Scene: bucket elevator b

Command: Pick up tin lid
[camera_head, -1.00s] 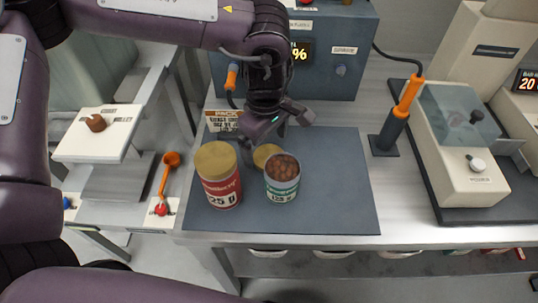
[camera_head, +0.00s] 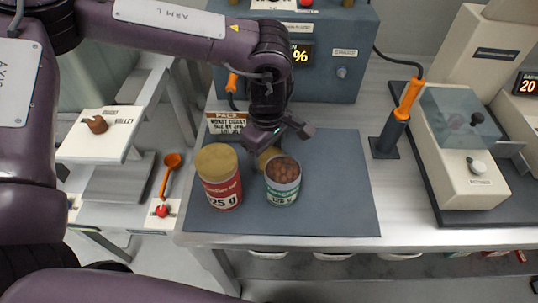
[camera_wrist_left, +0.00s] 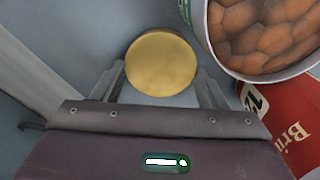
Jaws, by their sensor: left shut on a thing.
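The gold round tin lid (camera_head: 268,158) is on the dark mat, behind the open green-and-white tin of brown pieces (camera_head: 283,182). In the left wrist view the lid (camera_wrist_left: 161,63) sits between the two fingers of my left gripper (camera_wrist_left: 161,85), which is shut on it. In the head view my left gripper (camera_head: 271,147) reaches down from behind, and its fingertips are partly hidden. I cannot tell whether the lid is clear of the mat. A red tin with a gold lid (camera_head: 219,178) stands to the left. My right gripper is not in view.
The open tin stands very close to the lid. An orange-handled tool (camera_head: 398,120) stands to the right. A blue-grey box (camera_head: 340,60) stands behind. The mat's right side (camera_head: 340,190) is clear.

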